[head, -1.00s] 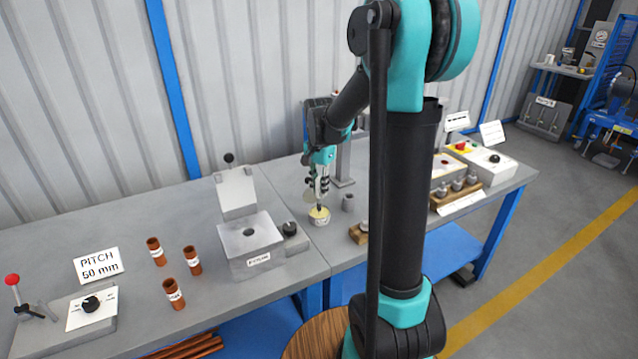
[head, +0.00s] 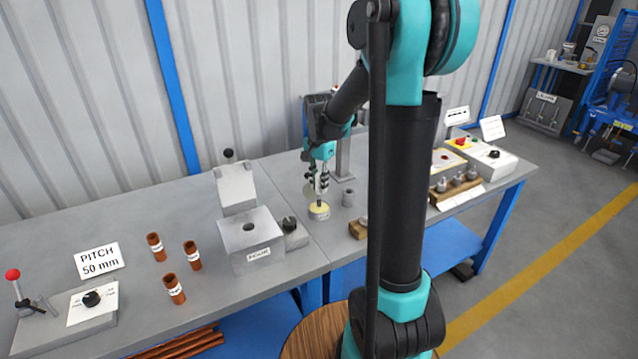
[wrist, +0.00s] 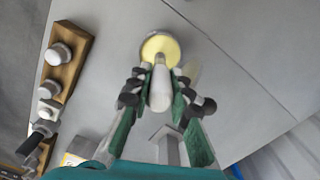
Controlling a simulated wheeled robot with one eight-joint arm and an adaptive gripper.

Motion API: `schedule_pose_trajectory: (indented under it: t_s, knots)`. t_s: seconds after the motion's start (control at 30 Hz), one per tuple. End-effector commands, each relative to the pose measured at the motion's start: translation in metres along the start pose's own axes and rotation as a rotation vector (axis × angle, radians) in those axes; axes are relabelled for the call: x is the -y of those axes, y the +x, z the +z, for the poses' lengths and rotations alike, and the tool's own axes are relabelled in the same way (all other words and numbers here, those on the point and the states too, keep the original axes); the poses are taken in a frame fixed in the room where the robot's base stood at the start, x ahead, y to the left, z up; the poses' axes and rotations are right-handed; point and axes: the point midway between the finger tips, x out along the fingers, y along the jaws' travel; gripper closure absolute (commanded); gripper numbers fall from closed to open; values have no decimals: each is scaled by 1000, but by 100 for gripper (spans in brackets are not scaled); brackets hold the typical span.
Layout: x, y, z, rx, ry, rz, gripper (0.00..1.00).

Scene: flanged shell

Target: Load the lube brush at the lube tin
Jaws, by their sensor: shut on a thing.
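The lube tin (head: 319,213) is a small round tin with pale yellow contents, standing on the bench below my gripper. In the wrist view the lube tin (wrist: 160,47) lies just beyond the fingertips. My gripper (head: 318,186) points down over it and is shut on the lube brush. The brush (wrist: 160,92) shows as a pale, rounded shaft between the fingers in the wrist view. In the head view its dark lower part reaches down to the tin's yellow surface. Its bristles are hard to make out, and I cannot tell how deep the tip is.
A grey block fixture (head: 252,241) with a raised lid stands left of the tin. Several brown tubes (head: 174,289) stand farther left. A grey cylinder (head: 348,197) is close right of the tin. A wooden rack (head: 456,190) holds grey parts. My arm hides part of the bench.

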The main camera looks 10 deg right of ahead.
Motion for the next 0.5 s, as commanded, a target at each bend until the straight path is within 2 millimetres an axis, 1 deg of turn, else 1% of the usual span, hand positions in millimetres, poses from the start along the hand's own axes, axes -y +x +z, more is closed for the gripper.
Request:
schedule_pose_trajectory:
  t_s: [0.5]
  knots:
    - [0,6,0,0,0,0,100]
